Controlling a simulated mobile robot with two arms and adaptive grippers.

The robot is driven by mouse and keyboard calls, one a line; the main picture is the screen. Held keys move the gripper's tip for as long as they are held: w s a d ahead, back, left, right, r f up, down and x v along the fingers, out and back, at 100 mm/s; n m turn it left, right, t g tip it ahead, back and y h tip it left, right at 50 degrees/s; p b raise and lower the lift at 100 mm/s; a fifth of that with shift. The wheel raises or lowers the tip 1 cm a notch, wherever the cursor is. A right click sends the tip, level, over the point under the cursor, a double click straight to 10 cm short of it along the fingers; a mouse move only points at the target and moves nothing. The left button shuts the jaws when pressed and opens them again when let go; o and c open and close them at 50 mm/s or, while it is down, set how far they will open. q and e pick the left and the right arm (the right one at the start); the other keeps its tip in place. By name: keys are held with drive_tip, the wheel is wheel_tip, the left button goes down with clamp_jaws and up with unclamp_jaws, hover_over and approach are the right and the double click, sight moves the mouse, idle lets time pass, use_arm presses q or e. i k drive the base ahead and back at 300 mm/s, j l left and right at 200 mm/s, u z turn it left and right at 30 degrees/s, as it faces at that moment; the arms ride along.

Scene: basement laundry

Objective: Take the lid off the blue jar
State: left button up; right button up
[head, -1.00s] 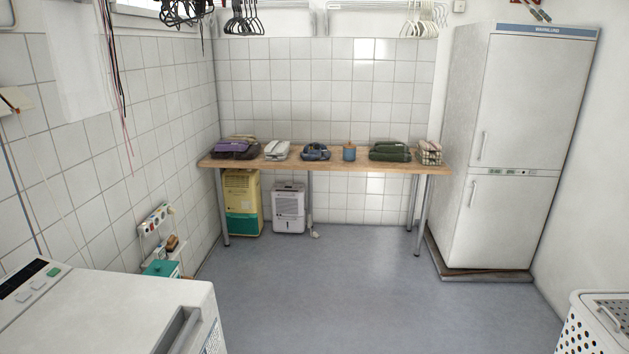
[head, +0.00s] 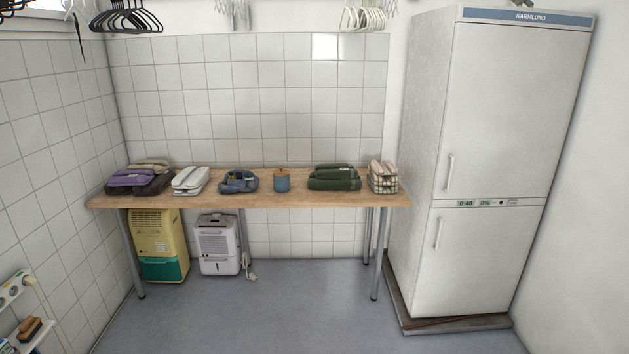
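The blue jar (head: 282,184) stands upright on the wooden table (head: 285,200) against the tiled back wall. Its brown lid (head: 281,171) sits on top and looks like wood, with a small knob. The jar is between a blue folded cloth item on its left and a green folded bundle on its right, apart from both. Neither of my grippers shows in the head view.
Folded bundles line the table: purple (head: 133,178), white (head: 191,180), blue (head: 239,181), green (head: 334,177) and checked (head: 383,176). Under it stand a yellow-green unit (head: 159,243) and a white dehumidifier (head: 217,243). A fridge (head: 484,170) stands right. The floor (head: 250,310) ahead is clear.

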sight(280, 172)
drive_tip(key=i+u, duration=0.25)
drive_tip(key=i, duration=0.4)
drive_tip(key=i+u, duration=0.25)
drive_tip(key=i, duration=0.35)
drive_tip(key=i+l+u, duration=0.3)
drive_tip(key=i, duration=0.35)
drive_tip(key=j, duration=0.1)
